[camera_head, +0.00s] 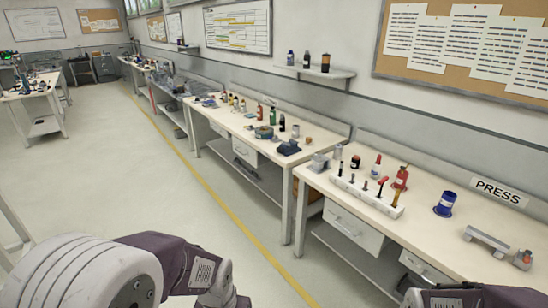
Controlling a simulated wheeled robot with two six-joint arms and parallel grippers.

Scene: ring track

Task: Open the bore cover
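I cannot make out a bore cover for certain in the head view. The nearest bench (440,195) carries a PRESS sign (500,192) against its back. A grey bracket-like part (487,240) lies to the right, near a small grey and orange part (523,259). Parts of my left arm show at the bottom left, and of my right arm at the bottom right. Neither arm's fingertips are in the picture.
Another bench (232,118), crowded with parts, stands further back. The floor (150,180) left of the yellow line (225,207) is clear.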

